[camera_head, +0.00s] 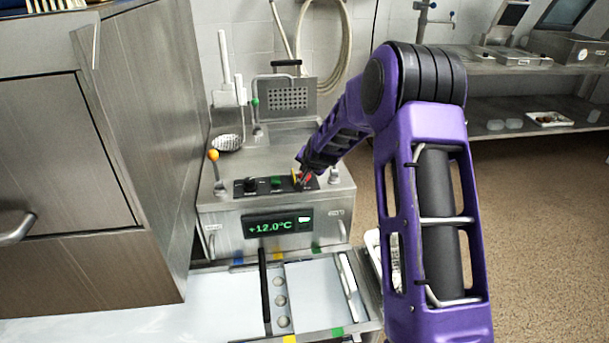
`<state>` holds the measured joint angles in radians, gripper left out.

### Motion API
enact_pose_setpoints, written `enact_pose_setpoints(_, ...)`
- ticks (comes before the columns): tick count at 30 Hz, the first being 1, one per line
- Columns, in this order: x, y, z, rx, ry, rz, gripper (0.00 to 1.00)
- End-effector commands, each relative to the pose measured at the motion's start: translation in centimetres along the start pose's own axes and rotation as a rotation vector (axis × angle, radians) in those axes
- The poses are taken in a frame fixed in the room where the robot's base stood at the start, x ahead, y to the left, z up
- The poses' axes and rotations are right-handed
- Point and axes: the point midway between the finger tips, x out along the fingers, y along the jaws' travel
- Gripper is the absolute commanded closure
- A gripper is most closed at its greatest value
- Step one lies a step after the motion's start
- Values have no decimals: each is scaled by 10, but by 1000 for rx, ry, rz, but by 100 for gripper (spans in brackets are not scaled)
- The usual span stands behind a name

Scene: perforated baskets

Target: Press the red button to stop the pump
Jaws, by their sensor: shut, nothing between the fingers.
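A steel machine (325,204) stands in the middle of the view, with a black control strip (263,190) on its top. The strip carries a black knob (250,185) and a green button (276,182). A small patch of red, likely the red button (308,181), shows at the strip's right end, with a bit of yellow beside it. My purple arm reaches in from the right. My gripper (302,180) is shut and empty, its tip at this red and yellow spot. The arm hides part of the spot, and I cannot tell whether the tip touches the button.
A green display (281,225) reads +12.0°C on the machine's front. An orange-knobbed lever (214,163) stands at its left and a perforated basket (288,97) behind. A steel cabinet (150,150) closes the left side. Shelves (490,62) stand back right, with open floor before them.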

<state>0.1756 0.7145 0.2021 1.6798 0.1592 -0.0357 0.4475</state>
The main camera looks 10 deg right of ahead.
Motion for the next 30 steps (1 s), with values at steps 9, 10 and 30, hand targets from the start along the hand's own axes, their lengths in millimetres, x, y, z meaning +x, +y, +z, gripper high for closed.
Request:
enact_pose_setpoints(9, 3, 2, 3, 0, -1, 0, 100)
enact_pose_setpoints(10, 4, 3, 3, 0, -1, 0, 100)
enact_pose_setpoints(30, -4, -2, -2, 0, -2, 1, 100)
